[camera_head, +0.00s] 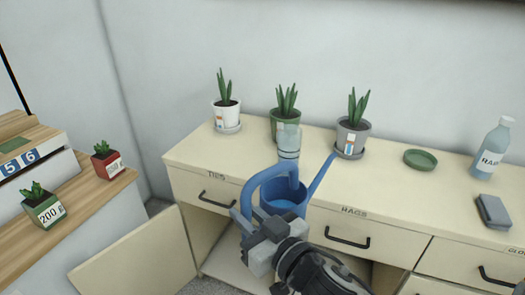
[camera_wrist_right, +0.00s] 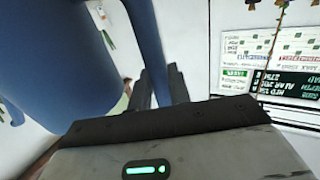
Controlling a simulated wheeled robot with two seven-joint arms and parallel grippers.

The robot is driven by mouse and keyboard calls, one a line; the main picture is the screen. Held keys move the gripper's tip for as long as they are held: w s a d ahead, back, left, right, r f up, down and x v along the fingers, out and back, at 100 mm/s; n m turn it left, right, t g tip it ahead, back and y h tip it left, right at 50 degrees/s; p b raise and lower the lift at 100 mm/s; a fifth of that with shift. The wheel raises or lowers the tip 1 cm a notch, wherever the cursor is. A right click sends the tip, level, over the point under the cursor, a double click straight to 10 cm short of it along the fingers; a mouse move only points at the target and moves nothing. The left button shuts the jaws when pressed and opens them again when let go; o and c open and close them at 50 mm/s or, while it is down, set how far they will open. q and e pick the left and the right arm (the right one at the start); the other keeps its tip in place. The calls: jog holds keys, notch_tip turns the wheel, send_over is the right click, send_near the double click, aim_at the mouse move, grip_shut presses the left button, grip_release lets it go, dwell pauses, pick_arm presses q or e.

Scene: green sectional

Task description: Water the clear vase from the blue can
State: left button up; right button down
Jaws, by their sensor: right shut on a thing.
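The blue can (camera_head: 285,201) has a looped handle on the left and a spout rising to the right. My right gripper (camera_head: 256,222) is shut on its handle and holds the can in front of the cabinet top's front edge. In the right wrist view the blue handle (camera_wrist_right: 150,45) runs down at the gripper fingers (camera_wrist_right: 158,88), and the can's body (camera_wrist_right: 60,60) fills the left. The clear vase (camera_head: 289,141) stands upright on the cabinet top, just behind the can. My left gripper is not in view.
Potted plants in white (camera_head: 227,116), green (camera_head: 278,122) and grey (camera_head: 351,138) pots stand along the back. A green saucer (camera_head: 420,159), a bottle (camera_head: 492,150) and a grey block (camera_head: 493,211) are to the right. A cabinet door (camera_head: 140,255) hangs open at lower left.

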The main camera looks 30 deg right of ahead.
pick_arm(q)
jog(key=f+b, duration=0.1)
jog(key=b, duration=0.1)
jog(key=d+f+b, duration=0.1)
jog(key=b, duration=0.2)
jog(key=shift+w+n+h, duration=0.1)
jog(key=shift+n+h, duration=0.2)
pick_arm(e)
jog(key=w+d+r+n+g+y, duration=0.3)
jog(key=w+r+y, duration=0.3)
jog(key=w+y, duration=0.1)
jog(key=shift+w+d+n, duration=0.15)
jog(key=shift+d+n, duration=0.05)
jog(key=shift+n, duration=0.2)
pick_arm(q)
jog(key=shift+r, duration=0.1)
pick_arm(e)
jog(key=shift+r, duration=0.2)
